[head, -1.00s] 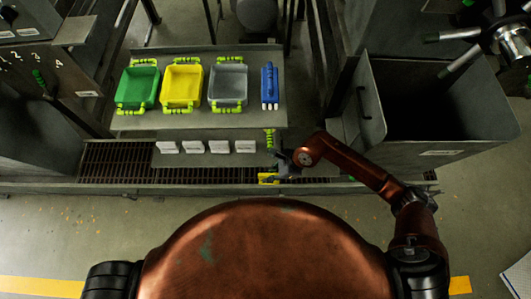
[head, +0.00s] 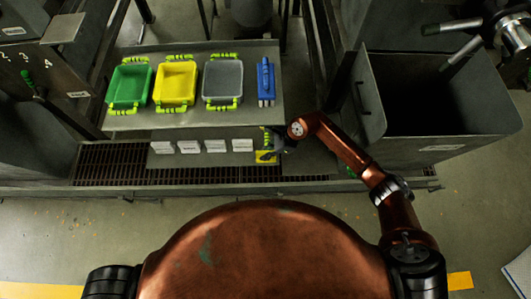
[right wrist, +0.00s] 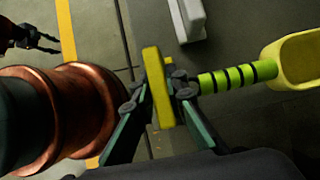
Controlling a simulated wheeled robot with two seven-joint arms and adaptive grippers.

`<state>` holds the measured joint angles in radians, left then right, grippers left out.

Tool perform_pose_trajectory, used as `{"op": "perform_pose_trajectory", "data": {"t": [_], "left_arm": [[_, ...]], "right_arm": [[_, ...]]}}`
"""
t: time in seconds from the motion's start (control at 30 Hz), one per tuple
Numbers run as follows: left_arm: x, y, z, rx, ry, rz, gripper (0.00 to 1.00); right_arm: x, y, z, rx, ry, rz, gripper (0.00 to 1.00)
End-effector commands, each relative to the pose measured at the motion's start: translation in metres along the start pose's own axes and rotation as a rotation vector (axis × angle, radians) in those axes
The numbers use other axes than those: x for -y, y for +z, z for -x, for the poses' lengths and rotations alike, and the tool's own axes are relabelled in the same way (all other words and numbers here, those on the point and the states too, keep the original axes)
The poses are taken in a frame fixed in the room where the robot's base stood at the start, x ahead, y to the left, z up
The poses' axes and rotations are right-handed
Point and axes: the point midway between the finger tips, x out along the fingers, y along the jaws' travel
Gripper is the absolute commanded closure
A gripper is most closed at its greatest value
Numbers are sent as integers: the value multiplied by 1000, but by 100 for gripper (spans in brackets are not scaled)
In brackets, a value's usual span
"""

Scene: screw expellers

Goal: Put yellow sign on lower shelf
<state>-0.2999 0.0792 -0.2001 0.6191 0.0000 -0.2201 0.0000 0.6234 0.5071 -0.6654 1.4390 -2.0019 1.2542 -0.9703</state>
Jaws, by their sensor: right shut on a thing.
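The yellow sign (head: 266,157) is in my right gripper (head: 277,147), at the right end of the lower shelf (head: 205,161). In the right wrist view the fingers of my right gripper (right wrist: 158,94) are shut on the upright yellow sign (right wrist: 154,75). I cannot tell whether the sign touches the shelf. Several white signs (head: 215,146) stand in a row on the lower shelf, left of my right gripper. My left gripper (right wrist: 45,42) shows at the top left of the right wrist view, its fingers apart and empty. It is outside the head view.
The upper shelf (head: 185,122) holds green (head: 130,86), yellow (head: 175,83) and grey (head: 222,81) trays and a blue object (head: 266,80). A yellow thing with a green-and-black banded handle (right wrist: 240,77) is close right of my right gripper. A large grey bin (head: 440,148) stands at right.

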Motion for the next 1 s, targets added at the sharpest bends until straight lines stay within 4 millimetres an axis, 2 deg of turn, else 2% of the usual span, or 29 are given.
{"op": "perform_pose_trajectory", "data": {"t": [0.2,0.23,0.47,0.8,1.0], "left_arm": [[0,1,-2,2,0,0,67],[0,1,-2,2,0,0,67],[0,1,-1,1,0,0,67],[0,-1,2,-1,0,0,67],[1,-7,18,-12,-1,0,67]], "right_arm": [[0,-1,-2,-1,0,1,100],[0,-1,-2,-1,1,1,86],[0,-1,-1,-1,0,1,71],[0,1,2,0,0,1,70],[1,2,35,-3,-3,2,70]]}}
